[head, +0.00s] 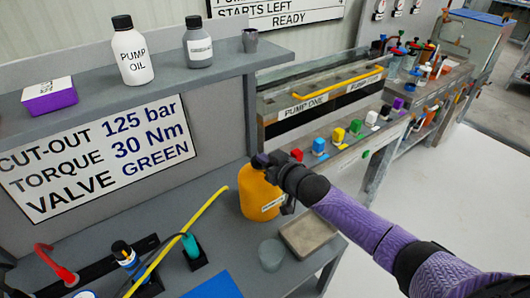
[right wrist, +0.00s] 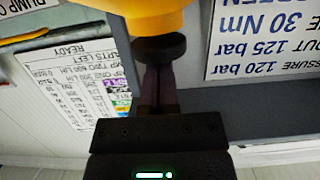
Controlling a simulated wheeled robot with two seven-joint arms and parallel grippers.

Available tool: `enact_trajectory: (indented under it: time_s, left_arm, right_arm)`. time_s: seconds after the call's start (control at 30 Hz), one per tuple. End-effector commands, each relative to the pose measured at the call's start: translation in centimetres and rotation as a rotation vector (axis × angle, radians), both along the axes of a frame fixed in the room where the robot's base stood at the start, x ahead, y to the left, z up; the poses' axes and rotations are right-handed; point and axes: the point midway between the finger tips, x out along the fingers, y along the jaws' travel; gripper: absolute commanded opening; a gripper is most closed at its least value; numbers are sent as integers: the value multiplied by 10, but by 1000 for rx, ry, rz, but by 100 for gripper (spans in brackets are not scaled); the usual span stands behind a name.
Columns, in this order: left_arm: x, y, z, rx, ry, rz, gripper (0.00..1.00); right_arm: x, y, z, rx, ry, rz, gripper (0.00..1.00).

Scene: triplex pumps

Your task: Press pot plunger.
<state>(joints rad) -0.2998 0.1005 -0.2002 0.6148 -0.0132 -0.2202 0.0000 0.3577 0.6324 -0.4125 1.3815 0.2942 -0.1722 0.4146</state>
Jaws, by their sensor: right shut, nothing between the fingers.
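The orange pot (head: 257,196) stands upright on the grey bench near its right end, with a white label low on its side. In the right wrist view, which is upside down, its orange body (right wrist: 153,14) shows at the top. The pot's black plunger knob (right wrist: 161,47) is a round disc there. My right gripper (head: 264,161) is at the top of the pot, shut and empty. In the wrist view its closed fingertips (right wrist: 156,68) meet the knob's outer face; whether they press it cannot be told. The left gripper is not in view.
A shelf behind holds a pump oil bottle (head: 132,51), a grey bottle (head: 198,43) and a purple box (head: 50,97).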

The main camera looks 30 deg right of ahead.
Motion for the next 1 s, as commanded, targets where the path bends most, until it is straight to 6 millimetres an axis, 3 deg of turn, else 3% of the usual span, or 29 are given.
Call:
enact_trajectory:
  time_s: [0.27, 0.47, 0.8, 1.0]
  left_arm:
    - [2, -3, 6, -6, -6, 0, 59]
    - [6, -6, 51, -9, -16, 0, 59]
    - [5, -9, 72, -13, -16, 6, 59]
    - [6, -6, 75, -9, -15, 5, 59]
  right_arm:
    - [-1, 0, 3, -1, 9, -1, 0]
    - [0, 3, 50, 0, 3, -2, 0]
    - [-74, -7, 60, -1, 7, -2, 0]
    - [-94, -10, 65, 0, 3, -2, 0]
